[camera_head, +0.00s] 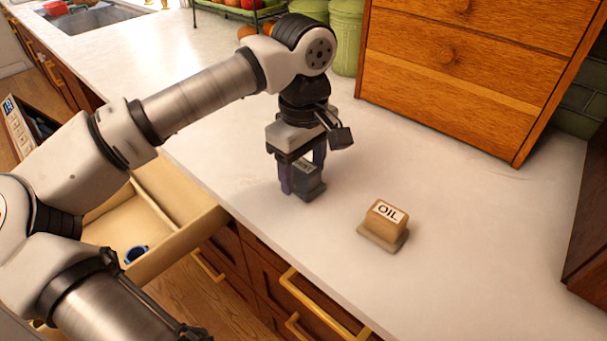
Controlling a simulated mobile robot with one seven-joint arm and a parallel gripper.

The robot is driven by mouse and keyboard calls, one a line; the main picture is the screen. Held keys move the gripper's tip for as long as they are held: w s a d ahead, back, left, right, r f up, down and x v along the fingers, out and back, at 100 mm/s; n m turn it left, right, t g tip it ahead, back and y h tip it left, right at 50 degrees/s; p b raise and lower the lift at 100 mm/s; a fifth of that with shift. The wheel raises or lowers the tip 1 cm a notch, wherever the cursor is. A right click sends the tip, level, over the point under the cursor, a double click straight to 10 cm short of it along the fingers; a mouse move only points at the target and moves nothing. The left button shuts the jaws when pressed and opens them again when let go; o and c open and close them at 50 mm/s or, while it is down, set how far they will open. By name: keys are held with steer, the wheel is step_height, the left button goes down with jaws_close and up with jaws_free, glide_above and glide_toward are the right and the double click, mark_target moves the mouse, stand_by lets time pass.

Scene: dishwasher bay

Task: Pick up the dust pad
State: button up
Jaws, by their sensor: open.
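A dark grey block (309,187) stands on the white counter, with a partly hidden light label near its top. It appears to be the dust pad, but I cannot read its label clearly. My gripper (302,178) points down over it, open, with its purple fingers on either side of the block. I cannot tell whether the fingers touch it. A tan block labelled OIL (386,220) sits on a flat base to the right, apart from my gripper.
A wooden drawer cabinet (455,75) stands at the back right, and green canisters (346,35) stand beside it. An open drawer (180,243) juts out below the counter at left, with a blue item (136,254) inside. The counter's front right is clear.

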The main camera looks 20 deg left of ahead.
steer(key=shift+c, duration=0.3)
steer(key=c, duration=1)
steer(key=shift+r, duration=0.15)
